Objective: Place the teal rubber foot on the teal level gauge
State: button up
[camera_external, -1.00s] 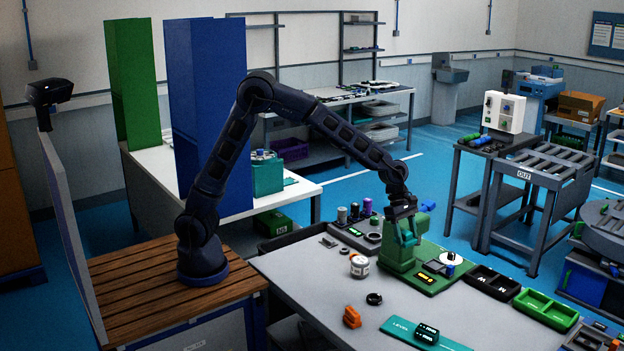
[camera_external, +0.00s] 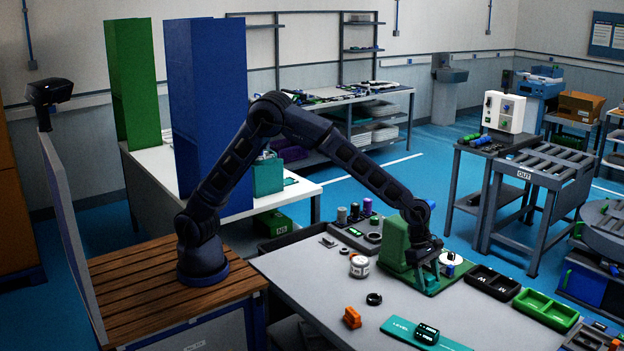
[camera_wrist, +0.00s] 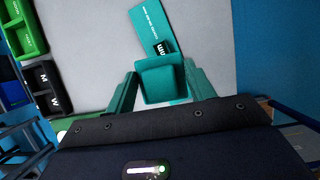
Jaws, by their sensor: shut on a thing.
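A teal block, which looks like the rubber foot (camera_wrist: 162,82), is between the two fingers of my gripper (camera_wrist: 162,92) in the wrist view. My gripper is shut on it and holds it above the table. In the external view my gripper (camera_external: 427,271) is low over the green board, and the foot cannot be made out there. The teal level gauge (camera_external: 400,327) is a flat strip marked LEVEL at the table's front edge. It also shows in the wrist view (camera_wrist: 153,22), beyond the foot, which hides its near end. A dark device (camera_external: 427,333) lies on the gauge.
A tall green block (camera_external: 394,243) stands beside my gripper. An orange part (camera_external: 352,318), a black ring (camera_external: 374,299) and a white round container (camera_external: 359,266) stand left of the gauge. Grey tabletop between is clear.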

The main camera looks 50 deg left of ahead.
notch_tip(320, 180, down, 14)
jog(key=shift+f, duration=0.15)
dwell(0.4)
jog(key=o, duration=1)
jog(key=shift+f, duration=0.15)
jog(key=shift+o, duration=0.2)
jog(key=v, duration=1.2)
jog(key=shift+a, duration=0.15)
